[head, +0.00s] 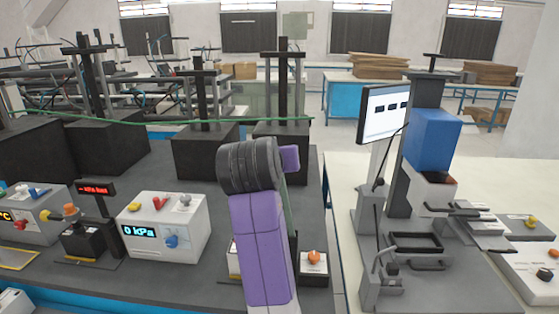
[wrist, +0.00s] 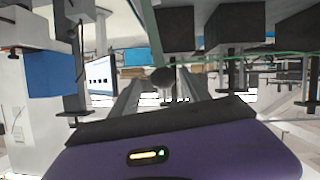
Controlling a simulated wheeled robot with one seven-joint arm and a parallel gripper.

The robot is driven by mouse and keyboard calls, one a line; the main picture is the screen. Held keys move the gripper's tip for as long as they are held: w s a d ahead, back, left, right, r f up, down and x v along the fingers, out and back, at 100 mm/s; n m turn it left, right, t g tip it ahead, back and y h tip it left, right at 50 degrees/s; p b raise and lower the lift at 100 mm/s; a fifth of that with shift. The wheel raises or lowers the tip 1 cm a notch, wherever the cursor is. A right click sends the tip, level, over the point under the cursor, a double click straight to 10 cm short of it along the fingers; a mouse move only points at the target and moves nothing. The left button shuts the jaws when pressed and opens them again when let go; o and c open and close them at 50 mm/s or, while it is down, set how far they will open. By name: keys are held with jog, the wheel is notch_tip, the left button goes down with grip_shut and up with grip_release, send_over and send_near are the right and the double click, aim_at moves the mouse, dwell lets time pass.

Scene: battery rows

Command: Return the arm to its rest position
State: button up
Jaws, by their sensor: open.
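My purple arm (head: 262,240) with its black rounded joint (head: 248,165) rises in the middle of the head view, in front of the grey bench. A small purple part of it shows just right of the joint; my fingers cannot be made out there. In the wrist view, which looks upside down, my gripper (wrist: 160,88) points out over the room. Its two grey fingers stand apart with nothing seen between them. A purple housing with a small lit indicator fills the bottom of that view.
A white pressure box (head: 165,228) reading 0 kPa stands left of my arm. Black test blocks (head: 205,155) with posts stand behind. A blue-topped press (head: 432,140) and monitor (head: 384,113) stand on the white table at right. A green hose (head: 130,118) runs across the back.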

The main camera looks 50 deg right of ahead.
jog(key=shift+v, duration=0.95)
jog(key=shift+r, duration=0.1)
